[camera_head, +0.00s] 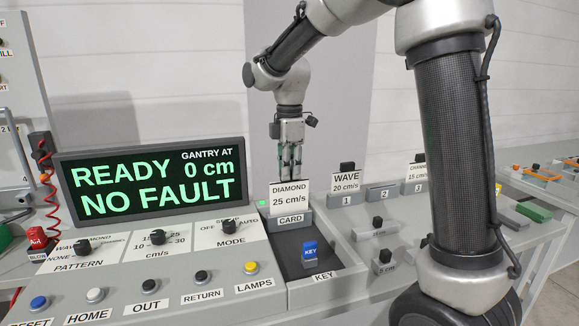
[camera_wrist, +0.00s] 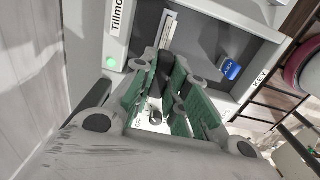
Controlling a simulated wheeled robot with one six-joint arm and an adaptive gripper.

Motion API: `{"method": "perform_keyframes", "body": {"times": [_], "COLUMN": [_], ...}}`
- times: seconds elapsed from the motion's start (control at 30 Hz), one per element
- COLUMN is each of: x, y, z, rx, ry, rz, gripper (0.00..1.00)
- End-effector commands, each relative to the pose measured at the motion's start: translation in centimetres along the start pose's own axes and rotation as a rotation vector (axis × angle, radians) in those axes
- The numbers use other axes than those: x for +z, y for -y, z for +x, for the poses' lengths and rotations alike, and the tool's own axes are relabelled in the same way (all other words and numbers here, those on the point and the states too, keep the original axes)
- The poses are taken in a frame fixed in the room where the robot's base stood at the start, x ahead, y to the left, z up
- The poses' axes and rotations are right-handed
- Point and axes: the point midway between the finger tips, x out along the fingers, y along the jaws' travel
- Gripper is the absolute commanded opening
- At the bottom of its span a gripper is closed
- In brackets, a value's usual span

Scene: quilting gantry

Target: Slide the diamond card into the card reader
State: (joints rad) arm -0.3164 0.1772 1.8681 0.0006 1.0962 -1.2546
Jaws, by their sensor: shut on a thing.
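The diamond card (camera_head: 290,200) is white, marked DIAMOND 25 cm/s, and stands upright at the card reader (camera_head: 292,219), a grey block labelled CARD. The card's lower edge meets the reader's top in the head view; I cannot tell how deep it sits in the slot. My gripper (camera_head: 290,172) points down from above and is shut on the card's top. In the wrist view the green-padded fingers (camera_wrist: 168,98) hide most of the card and the slot. A small green light (camera_head: 262,203) glows left of the card, also seen in the wrist view (camera_wrist: 111,63).
The display (camera_head: 152,183) reads READY, 0 cm, NO FAULT. A blue key (camera_head: 310,253) stands in the dark recess in front of the reader. The wave card (camera_head: 346,179) and another card (camera_head: 417,171) stand in holders at right. Knobs and buttons fill the front left panel.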

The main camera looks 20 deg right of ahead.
Motion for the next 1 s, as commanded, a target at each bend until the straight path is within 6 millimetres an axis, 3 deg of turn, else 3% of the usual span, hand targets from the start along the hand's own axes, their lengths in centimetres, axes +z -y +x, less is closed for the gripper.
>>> {"method": "perform_keyframes", "body": {"times": [0.7, 0.73, 0.87, 1.0], "x": [0.0, 0.0, 0.0, 0.0], "y": [0.0, 0.0, 0.0, 0.0], "z": [1.8, 1.8, 1.8, 1.8], "rx": [-0.001, -0.001, 0.000, 0.000], "ry": [0.000, 0.000, 0.000, 0.000], "rz": [0.000, 0.000, 0.000, 0.000], "gripper": [0.00, 0.17, 0.41, 0.41]}}
